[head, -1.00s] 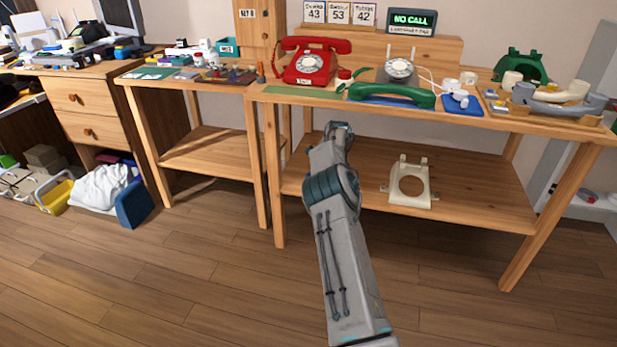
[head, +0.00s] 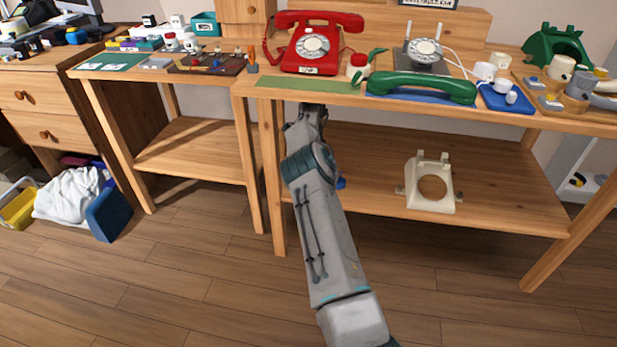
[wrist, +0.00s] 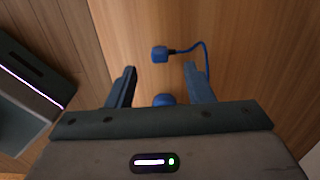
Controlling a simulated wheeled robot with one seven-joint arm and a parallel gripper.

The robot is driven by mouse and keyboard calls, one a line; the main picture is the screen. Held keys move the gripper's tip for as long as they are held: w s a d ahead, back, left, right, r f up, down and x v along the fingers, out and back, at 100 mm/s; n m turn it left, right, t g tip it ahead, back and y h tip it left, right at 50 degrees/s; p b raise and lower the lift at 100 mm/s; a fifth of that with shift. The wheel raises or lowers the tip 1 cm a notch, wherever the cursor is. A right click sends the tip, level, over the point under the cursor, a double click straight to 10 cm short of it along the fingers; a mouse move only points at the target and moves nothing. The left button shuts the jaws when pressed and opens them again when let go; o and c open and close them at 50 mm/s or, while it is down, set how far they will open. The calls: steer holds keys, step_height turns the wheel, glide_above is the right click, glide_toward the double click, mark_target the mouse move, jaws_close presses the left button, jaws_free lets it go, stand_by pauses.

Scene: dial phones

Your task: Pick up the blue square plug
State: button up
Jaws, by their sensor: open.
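In the wrist view a blue square plug (wrist: 160,54) lies on the wooden surface, with a blue cable (wrist: 205,62) curving from its right side. A rounded blue piece (wrist: 163,99) shows nearer, between my fingers and partly hidden by my gripper body. My gripper (wrist: 160,80) is open and empty, and the square plug lies ahead of the gap between its fingertips. In the head view a small blue item (head: 341,183) shows on the lower shelf beside my arm; I cannot tell which blue part it is. My arm hides the gripper there.
The lower shelf (head: 500,205) holds a cream phone shell (head: 432,183) to the right. The tabletop above carries a red phone (head: 316,45), a green handset (head: 420,88) and a blue tray (head: 506,98). A table leg (head: 272,180) stands left of my arm.

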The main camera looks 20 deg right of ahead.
step_height(320, 180, down, 7)
steer(key=shift+s+r+b, duration=0.1)
steer(key=shift+r+b, duration=0.1)
steer(key=shift+b, duration=0.85)
steer(key=c, duration=1)
